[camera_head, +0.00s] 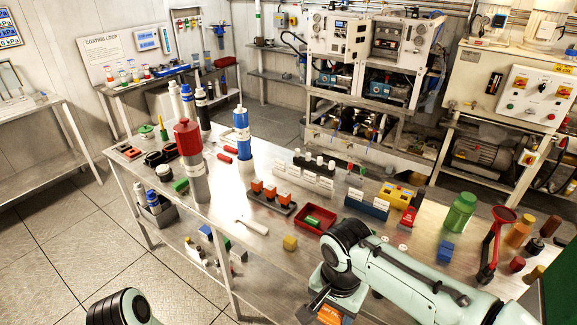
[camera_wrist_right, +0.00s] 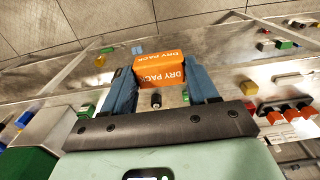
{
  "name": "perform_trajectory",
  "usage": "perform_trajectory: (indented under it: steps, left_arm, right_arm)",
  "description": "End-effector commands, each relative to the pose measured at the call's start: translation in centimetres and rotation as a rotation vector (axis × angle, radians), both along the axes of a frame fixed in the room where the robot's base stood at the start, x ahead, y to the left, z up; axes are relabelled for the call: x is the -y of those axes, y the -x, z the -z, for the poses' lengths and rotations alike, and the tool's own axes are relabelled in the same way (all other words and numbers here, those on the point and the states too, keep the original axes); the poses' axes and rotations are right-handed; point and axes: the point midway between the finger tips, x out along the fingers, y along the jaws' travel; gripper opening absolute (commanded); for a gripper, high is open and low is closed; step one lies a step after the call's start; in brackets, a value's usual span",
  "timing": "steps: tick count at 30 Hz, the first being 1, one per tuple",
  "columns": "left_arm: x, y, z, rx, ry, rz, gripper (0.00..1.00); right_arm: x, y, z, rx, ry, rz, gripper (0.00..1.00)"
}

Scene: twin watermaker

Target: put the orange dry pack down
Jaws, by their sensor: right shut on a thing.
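My right gripper (camera_head: 322,308) is low in the head view, near the workbench's front edge. It is shut on the orange dry pack (camera_head: 331,316), which my wrist and the frame edge partly hide. In the right wrist view the dry pack (camera_wrist_right: 158,70) sits between the two blue fingers of the gripper (camera_wrist_right: 160,77), with its "DRY PACK" lettering showing. I cannot tell how high it is above the surface behind it. My left arm shows only as a dark joint at the lower left, and its gripper is out of view.
The metal workbench (camera_head: 262,232) holds a dark rack of orange-topped blocks (camera_head: 270,193), a red tray (camera_head: 316,219), a yellow cube (camera_head: 290,242), a blue block (camera_head: 446,251), a green bottle (camera_head: 460,212) and a red funnel stand (camera_head: 491,248). A lower shelf holds small blocks.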

Motion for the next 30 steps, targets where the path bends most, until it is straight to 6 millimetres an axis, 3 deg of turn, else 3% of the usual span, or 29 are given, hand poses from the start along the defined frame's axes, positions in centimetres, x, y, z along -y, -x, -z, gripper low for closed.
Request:
perform_trajectory:
  steps: [4,11,14,24,30]
  left_arm:
    - [0.0,0.0,0.0,0.001,0.000,0.000,0.43]
    - [0.0,0.0,0.0,0.001,0.000,0.000,0.43]
    - [0.0,-0.1,0.0,0.001,0.000,0.000,0.43]
    - [0.0,0.0,0.0,0.000,0.000,0.000,0.43]
    - [0.0,0.0,0.0,0.000,0.000,0.000,0.43]
  right_arm:
    - [0.0,0.0,0.0,0.000,0.000,0.000,0.29]
    - [1.0,-2.9,3.9,-0.001,0.008,-0.114,0.29]
    - [1.9,-4.4,6.4,-0.002,0.010,-0.185,0.29]
    - [7.0,-8.8,17.9,-0.007,0.004,-0.497,0.29]
    - [8.5,-9.4,20.8,-0.001,0.000,-0.585,0.29]
